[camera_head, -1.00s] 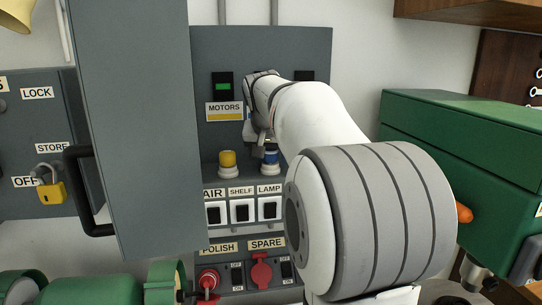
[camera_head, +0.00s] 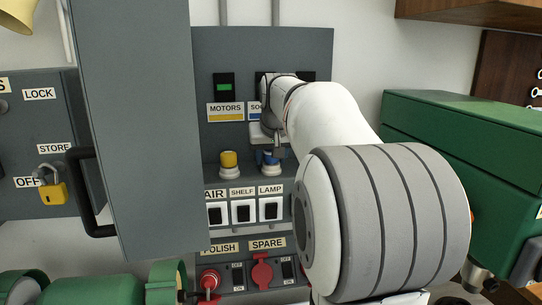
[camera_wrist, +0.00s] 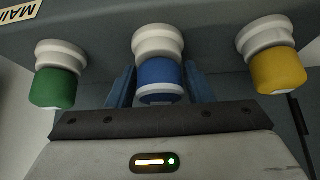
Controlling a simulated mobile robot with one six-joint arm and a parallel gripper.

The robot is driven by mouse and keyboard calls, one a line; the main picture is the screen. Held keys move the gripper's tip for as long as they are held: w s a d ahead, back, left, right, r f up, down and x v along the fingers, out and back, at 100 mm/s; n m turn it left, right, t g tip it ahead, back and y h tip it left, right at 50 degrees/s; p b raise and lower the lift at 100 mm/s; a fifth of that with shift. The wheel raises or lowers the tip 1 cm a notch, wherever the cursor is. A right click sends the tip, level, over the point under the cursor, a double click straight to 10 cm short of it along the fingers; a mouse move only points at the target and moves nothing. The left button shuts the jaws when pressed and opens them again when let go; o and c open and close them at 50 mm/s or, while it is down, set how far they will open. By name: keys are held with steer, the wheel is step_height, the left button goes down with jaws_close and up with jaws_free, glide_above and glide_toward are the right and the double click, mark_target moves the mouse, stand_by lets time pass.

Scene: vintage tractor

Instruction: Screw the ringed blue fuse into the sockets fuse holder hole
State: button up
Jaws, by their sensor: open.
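The blue fuse (camera_head: 268,161) with a pale ring is upright in a white holder under the partly covered sockets label (camera_head: 256,112). In the wrist view the blue fuse (camera_wrist: 160,80) points away from its white holder (camera_wrist: 158,42), with the pale ring near its free end. My gripper (camera_wrist: 160,88) is open, with one blue finger on each side of the fuse; whether they touch it I cannot tell. In the head view my gripper (camera_head: 270,148) is at the fuse, partly hidden by my arm. Whether the fuse is fully screwed in cannot be seen.
The yellow fuse (camera_head: 229,159) stands left of the blue one, under the motors label (camera_head: 225,112). A green fuse (camera_wrist: 57,80) is on the other side in the wrist view. The grey cabinet door (camera_head: 135,120) stands open at left. Switches (camera_head: 243,210) sit below.

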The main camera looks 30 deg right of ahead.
stand_by(0.3)
steer(key=shift+a+n+y, duration=0.1)
steer(key=shift+n+y, duration=0.4)
steer(key=shift+n, duration=0.4)
steer(key=shift+n+y, duration=0.6)
steer(key=shift+n, duration=0.3)
steer(key=shift+a, duration=0.1)
steer(key=shift+n+y, duration=0.4)
steer(key=shift+n, duration=0.4)
